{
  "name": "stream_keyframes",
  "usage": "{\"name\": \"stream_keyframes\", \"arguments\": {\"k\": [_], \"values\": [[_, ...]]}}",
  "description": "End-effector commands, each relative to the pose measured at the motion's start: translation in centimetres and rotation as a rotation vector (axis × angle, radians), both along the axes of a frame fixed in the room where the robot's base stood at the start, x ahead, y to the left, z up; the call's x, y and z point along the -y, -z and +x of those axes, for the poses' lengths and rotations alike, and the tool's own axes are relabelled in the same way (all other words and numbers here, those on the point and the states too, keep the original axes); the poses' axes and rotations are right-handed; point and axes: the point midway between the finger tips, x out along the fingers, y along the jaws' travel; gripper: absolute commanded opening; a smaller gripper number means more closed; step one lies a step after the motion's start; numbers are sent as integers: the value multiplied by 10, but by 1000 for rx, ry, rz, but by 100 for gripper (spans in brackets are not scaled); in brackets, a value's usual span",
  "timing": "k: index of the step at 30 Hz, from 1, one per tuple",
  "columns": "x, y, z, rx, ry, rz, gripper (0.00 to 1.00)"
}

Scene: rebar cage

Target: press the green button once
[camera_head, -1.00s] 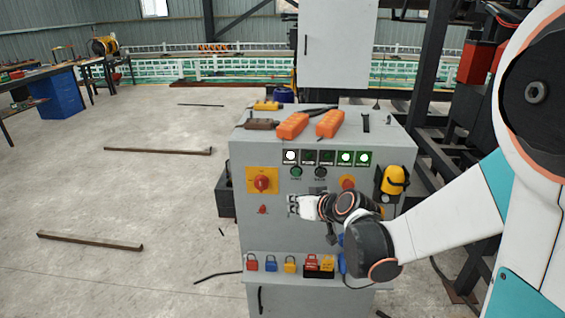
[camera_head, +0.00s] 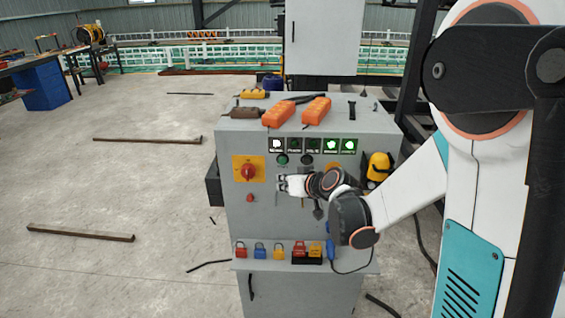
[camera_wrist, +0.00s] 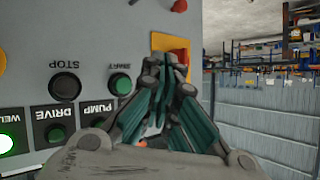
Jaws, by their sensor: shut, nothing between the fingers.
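The green button (camera_head: 282,159) is a small round button on the upper front of the grey control cabinet (camera_head: 225,215). In the wrist view, which shows the panel upside down, the green button (camera_wrist: 120,84) has a START label and a black STOP button (camera_wrist: 65,87) beside it. My gripper (camera_head: 281,184) is just below the green button in the head view. In the wrist view my gripper (camera_wrist: 165,66) is shut and empty, its fingertips to the right of the button. The button is uncovered there, and I see no contact.
A row of lamps (camera_head: 312,145) runs above the buttons, some lit. A red rotary switch (camera_head: 248,172) on a yellow plate is left of my gripper. A yellow lamp-like item (camera_head: 378,168) is at right.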

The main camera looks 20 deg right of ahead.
Motion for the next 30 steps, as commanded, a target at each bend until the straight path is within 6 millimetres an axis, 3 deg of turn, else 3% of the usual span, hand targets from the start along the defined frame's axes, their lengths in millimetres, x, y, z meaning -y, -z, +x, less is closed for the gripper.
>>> {"name": "stream_keyframes", "arguments": {"k": [12,30], "values": [[14,1,45,0,-1,1,0],[16,0,52,0,-1,0,0]]}}
